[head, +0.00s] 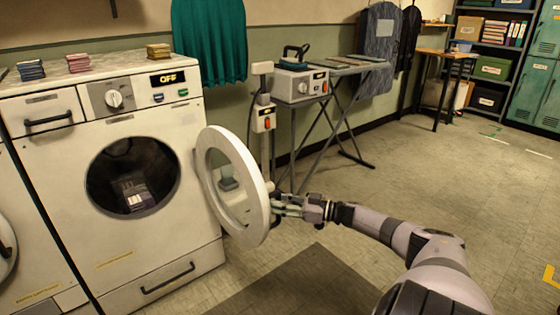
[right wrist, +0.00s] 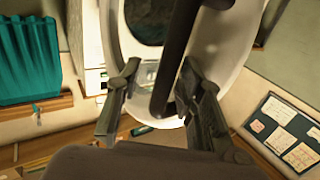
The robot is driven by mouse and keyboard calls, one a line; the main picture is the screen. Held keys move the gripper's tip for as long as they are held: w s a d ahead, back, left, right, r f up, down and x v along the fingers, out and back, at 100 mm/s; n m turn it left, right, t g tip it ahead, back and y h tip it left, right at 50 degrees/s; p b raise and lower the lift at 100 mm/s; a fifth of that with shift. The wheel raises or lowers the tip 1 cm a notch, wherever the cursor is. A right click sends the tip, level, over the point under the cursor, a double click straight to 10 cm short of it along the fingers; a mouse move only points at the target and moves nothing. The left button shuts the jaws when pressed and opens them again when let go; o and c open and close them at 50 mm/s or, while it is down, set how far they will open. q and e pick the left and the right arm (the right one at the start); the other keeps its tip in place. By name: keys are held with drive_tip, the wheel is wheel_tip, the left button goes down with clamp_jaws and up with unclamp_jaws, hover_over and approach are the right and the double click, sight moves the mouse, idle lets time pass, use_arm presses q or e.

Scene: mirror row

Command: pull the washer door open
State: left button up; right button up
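The white washer (head: 65,150) stands at the left with its drum opening (head: 133,175) exposed. Its round door (head: 205,160) is swung well out to the right, with a glass centre. My right gripper (head: 284,205) is at the outer side of the door, near its right edge. In the right wrist view the door (right wrist: 232,45) fills the upper middle, and a dark handle bar (right wrist: 172,65) runs between the fingers of my right gripper (right wrist: 160,80). The fingers are apart, with a gap left of the bar; contact at the right finger is unclear. My left gripper is not in view.
An ironing board (head: 350,65) and a grey box with an iron (head: 295,82) stand behind the door. A dark mat (head: 300,285) lies on the floor in front. Shelves (head: 490,55) and green lockers (head: 540,90) are far right.

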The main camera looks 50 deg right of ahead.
drive_tip(key=v, duration=1.2)
idle(0.5)
